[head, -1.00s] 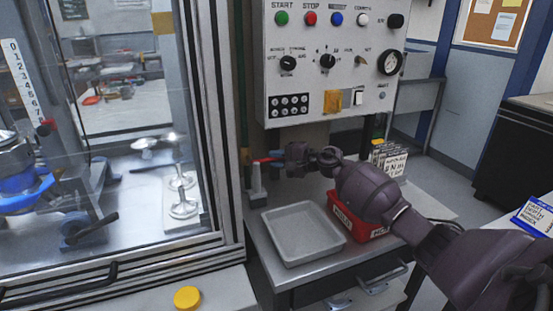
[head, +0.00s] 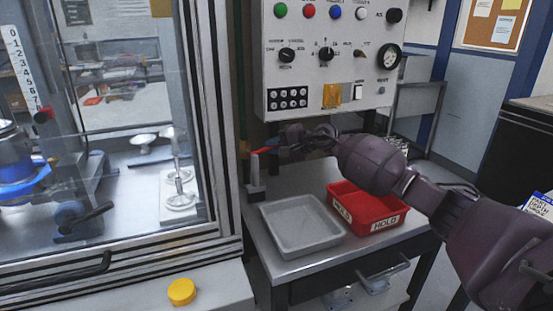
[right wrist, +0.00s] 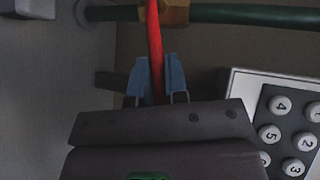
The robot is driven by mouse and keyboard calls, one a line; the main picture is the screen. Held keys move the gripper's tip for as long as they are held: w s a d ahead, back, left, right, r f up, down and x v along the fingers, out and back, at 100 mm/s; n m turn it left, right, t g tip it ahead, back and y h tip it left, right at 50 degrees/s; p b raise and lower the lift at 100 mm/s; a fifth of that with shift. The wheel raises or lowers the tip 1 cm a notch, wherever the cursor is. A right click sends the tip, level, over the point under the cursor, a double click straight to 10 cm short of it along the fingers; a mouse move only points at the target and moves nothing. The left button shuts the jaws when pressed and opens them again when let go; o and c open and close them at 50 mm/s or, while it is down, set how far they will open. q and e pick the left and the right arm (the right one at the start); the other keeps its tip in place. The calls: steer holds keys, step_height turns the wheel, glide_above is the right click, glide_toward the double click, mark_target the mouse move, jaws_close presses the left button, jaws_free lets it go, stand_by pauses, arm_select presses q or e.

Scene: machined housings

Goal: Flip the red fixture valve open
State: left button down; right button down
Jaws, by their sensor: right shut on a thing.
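The red valve lever (head: 262,150) sticks out to the right from the pipe beside the glazed cabinet, under the control panel. In the right wrist view the red lever (right wrist: 154,40) runs from a brass valve body (right wrist: 177,12) on a green pipe (right wrist: 240,14) down between my fingers. My right gripper (right wrist: 158,82) is shut on the lever, with one blue fingertip on each side. It also shows in the head view (head: 279,148), where its tips are partly hard to make out. My left gripper is not in view.
A grey tray (head: 267,212) and a red HOLD bin (head: 344,193) stand on the metal table below my right arm. The control panel (head: 305,75) hangs just above. The glazed cabinet's frame (head: 222,130) is close on the left. A yellow button (head: 182,292) sits in front.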

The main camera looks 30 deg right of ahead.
mark_target(253, 153)
steer(key=r+n+h, duration=0.1)
steer(key=a+r+n+g+h, duration=0.1)
steer(key=shift+w+r+h, duration=0.1)
steer(key=shift+r+h, duration=0.2)
steer(key=shift+r, duration=0.05)
steer(key=shift+a+r+g+p, duration=0.2)
steer(key=shift+r+g+p, duration=0.05)
steer(key=shift+g+p, duration=0.1)
steer(key=shift+w+a+r+n+g+h, duration=0.15)
steer(key=shift+a+r+n+g+h, duration=0.2)
steer(key=shift+n+h, duration=0.35)
steer(key=a+h, duration=0.1)
steer(key=r+n+h, duration=0.1)
steer(key=a+g+h, duration=0.1)
steer(key=shift+w+a+r+n+h+p, duration=0.3)
steer(key=shift+a+r+p, duration=0.05)
steer(key=shift+w+a+r+n+h, duration=0.1)
steer(key=shift+a+n+h, duration=0.1)
steer(key=shift+a+h, duration=0.2)
steer(key=shift+w+a+r+n+h, duration=0.1)
steer(key=shift+a+n+h, duration=0.15)
steer(key=shift+h, duration=0.25)
steer(key=shift+w+a+f+n+g+h+p, duration=0.1)
steer(key=shift+a+n+g+h+p, duration=0.25)
steer(key=shift+a+h, duration=0.4)
steer(key=shift+f, duration=0.1)
